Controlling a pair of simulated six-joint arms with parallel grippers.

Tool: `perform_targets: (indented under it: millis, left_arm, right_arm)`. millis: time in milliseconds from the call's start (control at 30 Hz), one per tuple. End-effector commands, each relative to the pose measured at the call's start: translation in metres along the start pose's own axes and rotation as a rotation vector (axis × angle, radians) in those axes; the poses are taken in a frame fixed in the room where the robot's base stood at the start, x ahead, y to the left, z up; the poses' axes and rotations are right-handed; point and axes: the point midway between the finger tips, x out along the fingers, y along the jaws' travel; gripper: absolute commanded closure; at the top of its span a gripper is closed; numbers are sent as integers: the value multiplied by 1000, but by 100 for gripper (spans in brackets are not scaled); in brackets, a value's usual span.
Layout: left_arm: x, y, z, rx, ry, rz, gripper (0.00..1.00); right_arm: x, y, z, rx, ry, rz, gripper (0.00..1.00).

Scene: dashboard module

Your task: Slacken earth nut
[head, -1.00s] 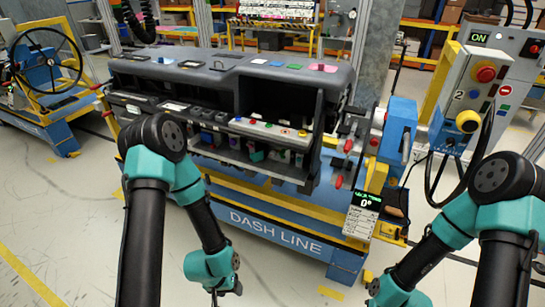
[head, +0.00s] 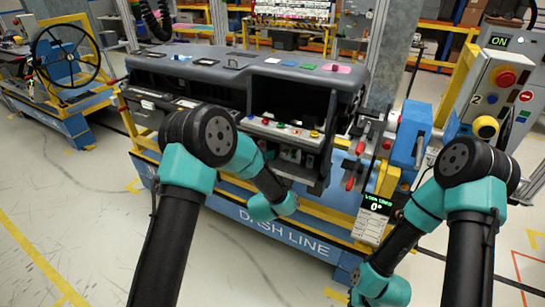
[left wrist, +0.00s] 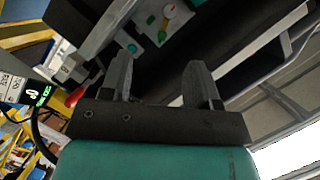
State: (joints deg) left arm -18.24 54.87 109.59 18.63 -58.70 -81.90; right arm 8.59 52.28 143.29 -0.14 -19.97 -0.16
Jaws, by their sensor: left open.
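The dashboard module (head: 190,62) is a dark grey unit on a blue and yellow stand. A pale shelf (head: 304,131) with small coloured knobs sits in its open right part. I cannot tell which small part is the earth nut. In the left wrist view my left gripper (left wrist: 160,76) is open and empty. My right gripper's fingers do not show.
Red-handled clamps (head: 352,180) and a blue fixture (head: 413,130) stand at the module's right end. A small display (head: 376,202) reads 0° there. A control box (head: 495,90) with a red button stands at right. The floor in front is clear.

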Motion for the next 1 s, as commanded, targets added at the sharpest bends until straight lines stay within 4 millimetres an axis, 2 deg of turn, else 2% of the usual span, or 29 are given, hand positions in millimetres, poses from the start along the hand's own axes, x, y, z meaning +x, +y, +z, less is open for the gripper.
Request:
perform_targets:
  millis: [33, 133, 567, 767, 1000]
  left_arm:
    - [3, -4, -11, 29, 11, -27, 44]
    - [5, -9, -19, 62, 18, -54, 44]
    - [9, -10, -18, 65, 17, -55, 44]
    - [27, -10, -19, 65, 17, -55, 44]
    - [64, -12, -19, 64, 17, -56, 44]
  right_arm:
    - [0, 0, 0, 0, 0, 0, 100]
    - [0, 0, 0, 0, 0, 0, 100]
    - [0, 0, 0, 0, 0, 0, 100]
    - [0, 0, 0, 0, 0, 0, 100]
    - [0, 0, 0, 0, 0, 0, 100]
